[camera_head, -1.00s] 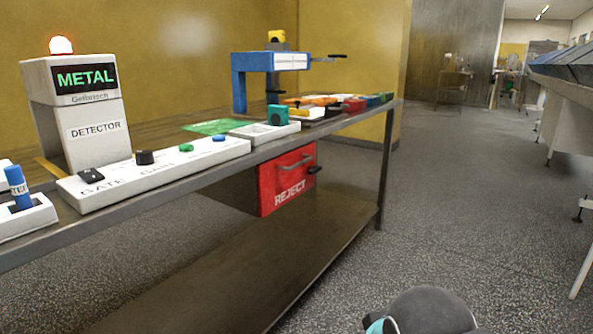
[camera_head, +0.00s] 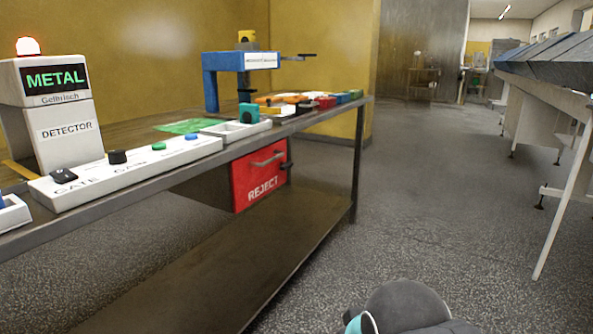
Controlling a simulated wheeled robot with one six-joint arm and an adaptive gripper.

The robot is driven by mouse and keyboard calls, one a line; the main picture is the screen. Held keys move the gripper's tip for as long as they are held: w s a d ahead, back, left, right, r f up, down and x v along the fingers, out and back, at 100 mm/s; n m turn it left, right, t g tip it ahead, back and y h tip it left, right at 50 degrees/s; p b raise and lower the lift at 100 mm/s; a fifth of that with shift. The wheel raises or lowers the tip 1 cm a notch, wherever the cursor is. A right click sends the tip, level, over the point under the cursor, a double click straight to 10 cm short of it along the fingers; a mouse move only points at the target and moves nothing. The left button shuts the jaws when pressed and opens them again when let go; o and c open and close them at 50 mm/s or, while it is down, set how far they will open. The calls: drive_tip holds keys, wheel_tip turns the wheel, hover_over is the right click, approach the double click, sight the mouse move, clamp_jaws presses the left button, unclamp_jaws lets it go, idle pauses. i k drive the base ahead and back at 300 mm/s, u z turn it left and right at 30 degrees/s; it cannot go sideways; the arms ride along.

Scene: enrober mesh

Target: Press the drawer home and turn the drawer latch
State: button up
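The drawer is a red box front marked REJECT (camera_head: 252,181), hung under the bench top in the head view. A grey bar handle (camera_head: 268,160) runs across its upper part. A small black knob, which looks like the latch (camera_head: 287,165), sits at its right edge. I cannot tell from here how far the drawer stands out or how the latch is turned. A dark rounded part of my own arm shows at the bottom edge, well apart from the drawer. My gripper is not in view.
The bench (camera_head: 330,112) carries a metal detector (camera_head: 62,115), a white control strip (camera_head: 130,165), a blue stand (camera_head: 240,62) and small coloured items. A lower shelf (camera_head: 220,255) lies beneath. Open floor (camera_head: 430,200) is on the right, before a long grey table (camera_head: 540,95).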

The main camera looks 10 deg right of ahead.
sight(284, 166)
drive_tip(key=z, duration=0.05)
drive_tip(key=k, duration=0.35)
drive_tip(key=u, duration=0.75)
drive_tip(key=i, duration=0.65)
drive_tip(key=z, duration=1.45)
